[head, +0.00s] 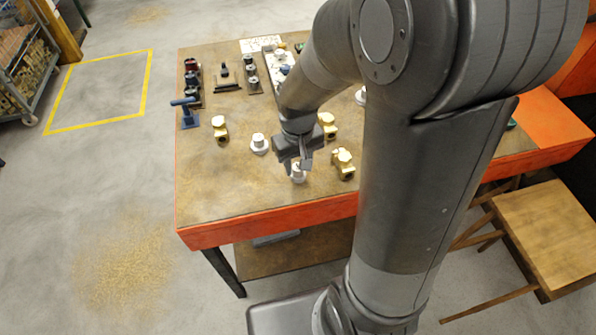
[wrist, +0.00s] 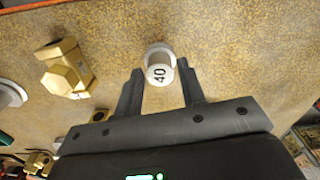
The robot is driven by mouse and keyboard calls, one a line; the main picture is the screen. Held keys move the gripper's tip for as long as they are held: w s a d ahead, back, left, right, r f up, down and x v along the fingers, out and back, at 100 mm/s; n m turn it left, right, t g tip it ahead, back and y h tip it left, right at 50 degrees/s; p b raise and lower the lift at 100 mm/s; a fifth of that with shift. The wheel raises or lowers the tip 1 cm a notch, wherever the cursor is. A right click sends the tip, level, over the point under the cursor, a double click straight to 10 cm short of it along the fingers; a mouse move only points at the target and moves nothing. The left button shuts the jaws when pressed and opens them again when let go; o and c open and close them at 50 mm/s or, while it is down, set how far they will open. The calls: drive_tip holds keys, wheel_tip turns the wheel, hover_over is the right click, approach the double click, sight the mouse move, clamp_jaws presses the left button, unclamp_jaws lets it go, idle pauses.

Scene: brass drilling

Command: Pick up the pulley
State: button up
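A small white stepped round part marked "40" (wrist: 160,72), which looks like the pulley, stands on the worktable. In the head view it (head: 298,175) is near the table's front edge, partly hidden under my gripper (head: 297,164). In the wrist view my gripper (wrist: 161,74) is open, with one finger on each side of the part's top. Narrow gaps show between the part and both fingers, so it does not look gripped.
Brass fittings stand close by: one to the right (head: 344,163), one behind (head: 327,124), one at the left (head: 220,128). A blue clamp-like tool (head: 186,112) and dark parts are farther back. The worktable (head: 215,195) is clear at front left.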

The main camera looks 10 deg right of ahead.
drive_tip(key=c, duration=0.7)
